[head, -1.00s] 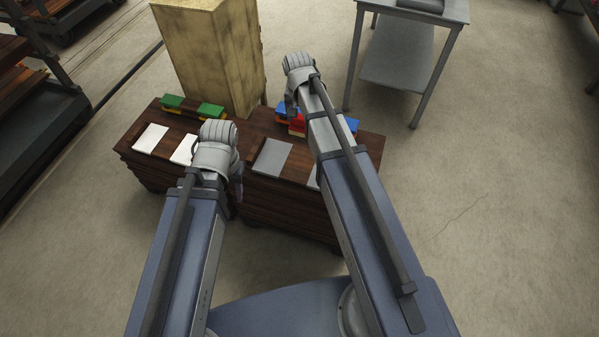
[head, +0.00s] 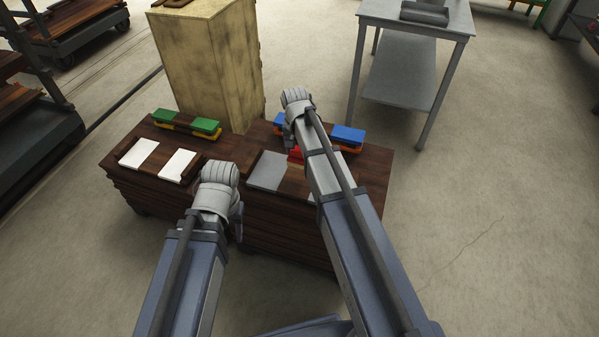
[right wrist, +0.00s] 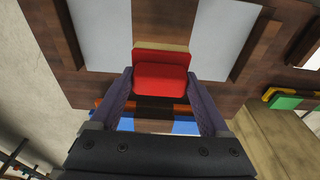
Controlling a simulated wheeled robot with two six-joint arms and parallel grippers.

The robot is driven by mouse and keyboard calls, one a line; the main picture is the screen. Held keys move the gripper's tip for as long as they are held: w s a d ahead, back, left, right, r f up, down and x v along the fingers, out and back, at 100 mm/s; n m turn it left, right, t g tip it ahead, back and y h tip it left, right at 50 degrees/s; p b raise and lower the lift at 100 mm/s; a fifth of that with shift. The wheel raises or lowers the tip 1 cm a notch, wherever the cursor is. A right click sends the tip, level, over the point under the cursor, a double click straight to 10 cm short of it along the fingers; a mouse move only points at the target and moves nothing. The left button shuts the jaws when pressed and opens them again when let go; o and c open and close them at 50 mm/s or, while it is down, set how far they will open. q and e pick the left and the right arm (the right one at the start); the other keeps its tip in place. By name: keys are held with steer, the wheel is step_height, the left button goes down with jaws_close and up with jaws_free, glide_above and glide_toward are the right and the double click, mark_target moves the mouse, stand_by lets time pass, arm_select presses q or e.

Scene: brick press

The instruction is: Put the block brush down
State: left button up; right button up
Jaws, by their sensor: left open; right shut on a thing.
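The block brush appears as a red block (right wrist: 160,77) with a tan edge in the right wrist view. My right gripper (right wrist: 160,88) is shut on it, a finger on each side. It is over the dark wooden bench between two grey plates; whether it touches the wood I cannot tell. In the head view a bit of its red (head: 295,155) shows beside my right forearm, which hides the rest. My left gripper (head: 238,222) is open and empty at the bench's front, its fingers mostly hidden by the wrist.
Behind the brush stand blue blocks (head: 348,134) on an orange base. Green blocks (head: 206,126) on a yellow base stand at back left. White plates (head: 138,152) and a grey plate (head: 268,171) lie on the bench (head: 216,150). A yellowish cabinet (head: 213,65) and grey table (head: 400,65) stand behind.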

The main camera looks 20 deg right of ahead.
mark_target(299, 165)
steer(key=shift+f+b, duration=3.15)
steer(key=shift+f, duration=0.6)
steer(key=shift+r, duration=0.1)
steer(key=o, duration=1)
steer(key=shift+o, duration=0.2)
